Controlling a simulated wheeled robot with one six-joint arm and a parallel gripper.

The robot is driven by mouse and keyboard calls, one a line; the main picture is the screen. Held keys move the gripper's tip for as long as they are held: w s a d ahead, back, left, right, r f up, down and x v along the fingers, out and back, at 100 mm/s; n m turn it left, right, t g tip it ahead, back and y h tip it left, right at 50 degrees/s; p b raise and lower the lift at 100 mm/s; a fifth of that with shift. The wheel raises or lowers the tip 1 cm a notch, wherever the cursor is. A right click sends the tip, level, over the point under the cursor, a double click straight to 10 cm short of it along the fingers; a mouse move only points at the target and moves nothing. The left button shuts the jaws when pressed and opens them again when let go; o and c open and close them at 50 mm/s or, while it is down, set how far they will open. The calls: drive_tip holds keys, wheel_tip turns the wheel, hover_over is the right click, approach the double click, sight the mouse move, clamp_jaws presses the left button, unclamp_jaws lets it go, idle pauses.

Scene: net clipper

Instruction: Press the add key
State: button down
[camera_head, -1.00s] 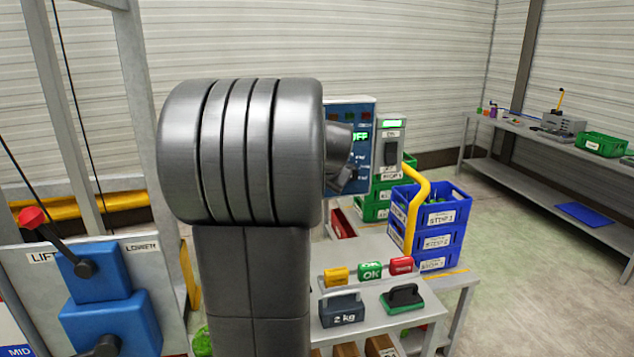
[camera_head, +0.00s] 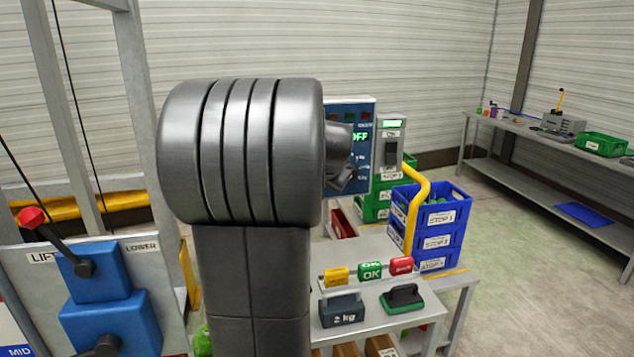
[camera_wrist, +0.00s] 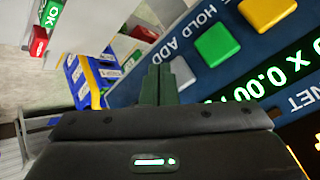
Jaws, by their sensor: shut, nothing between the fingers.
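The grey key (camera_wrist: 183,73) beside the word ADD sits on the dark blue panel (camera_wrist: 150,85) in the wrist view. My gripper (camera_wrist: 158,72) is shut and empty, with its dark fingertips just left of this key. I cannot tell whether they touch it. A green key (camera_wrist: 216,44) by the word HOLD and a yellow key (camera_wrist: 267,13) lie farther up and right. In the head view the blue panel (camera_head: 361,112) stands behind my arm. My arm hides most of it, including the keys.
A lit display (camera_wrist: 270,75) runs beside the keys. Blue crates (camera_head: 436,240) stand right of the panel, near a yellow rail (camera_head: 420,195). A bench (camera_head: 375,310) holds a 2 kg weight (camera_head: 341,312) and a green-based stamp (camera_head: 403,298). The floor at right is clear.

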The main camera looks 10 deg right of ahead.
drive_tip(key=shift+w, duration=0.1)
drive_tip(key=shift+w, duration=0.35)
drive_tip(key=shift+w+p, duration=0.3)
drive_tip(key=shift+w, duration=0.1)
idle(0.7)
drive_tip(key=shift+s, duration=0.85)
drive_tip(key=shift+s+d+b, duration=0.1)
drive_tip(key=shift+s+b, duration=0.8)
drive_tip(key=shift+s, duration=1.6)
drive_tip(key=shift+w, duration=0.1)
